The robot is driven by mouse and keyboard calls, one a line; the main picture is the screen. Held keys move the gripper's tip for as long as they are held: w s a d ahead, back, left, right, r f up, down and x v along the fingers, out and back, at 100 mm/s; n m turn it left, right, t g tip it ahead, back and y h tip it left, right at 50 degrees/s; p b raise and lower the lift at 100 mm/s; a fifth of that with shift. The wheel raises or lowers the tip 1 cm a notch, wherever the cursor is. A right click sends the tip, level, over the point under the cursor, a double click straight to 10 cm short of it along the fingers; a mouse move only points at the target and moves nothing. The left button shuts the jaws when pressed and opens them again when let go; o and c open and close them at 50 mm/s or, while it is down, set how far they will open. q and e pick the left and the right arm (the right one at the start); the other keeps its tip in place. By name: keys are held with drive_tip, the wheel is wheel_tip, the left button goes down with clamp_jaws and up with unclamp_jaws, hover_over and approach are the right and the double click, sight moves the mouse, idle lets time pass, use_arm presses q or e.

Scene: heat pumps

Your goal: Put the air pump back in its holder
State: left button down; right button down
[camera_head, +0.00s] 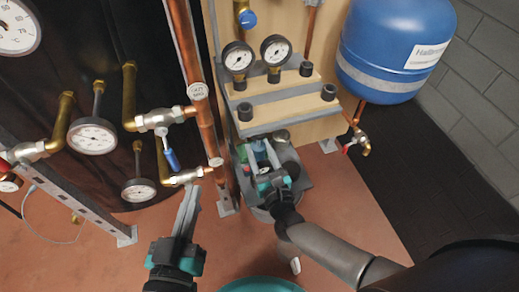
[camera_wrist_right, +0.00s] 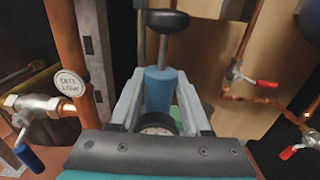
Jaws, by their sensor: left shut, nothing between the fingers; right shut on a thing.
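The air pump (camera_wrist_right: 160,88) shows in the right wrist view as a blue cylinder with a black knob handle above it and a round gauge low between the fingers. My right gripper (camera_wrist_right: 158,100) is shut on its body. In the head view, my right gripper (camera_head: 263,166) is low in front of the wooden panel, over a grey holder-like tray (camera_head: 303,178); the pump is mostly hidden there. I cannot tell whether the pump touches the tray. My left gripper (camera_head: 188,210) is shut and empty, pointing up beside the copper pipe.
A copper pipe (camera_head: 196,90) with valves and gauges stands left of the right gripper. A blue tank (camera_head: 385,50) hangs at the right. The reddish floor (camera_head: 90,260) is clear at lower left.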

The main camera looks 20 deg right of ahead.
sight(264, 169)
drive_tip(key=shift+f, duration=1.55)
idle(1.8)
drive_tip(key=c, duration=0.6)
unclamp_jaws()
drive_tip(key=o, duration=0.3)
drive_tip(key=shift+f, duration=0.1)
drive_tip(key=shift+s+f, duration=0.1)
drive_tip(key=shift+s+p, duration=0.3)
drive_tip(key=shift+s, duration=1.1)
drive_tip(key=shift+s+d+p, duration=0.15)
drive_tip(key=shift+s+p, duration=0.15)
drive_tip(key=shift+s, duration=2.5)
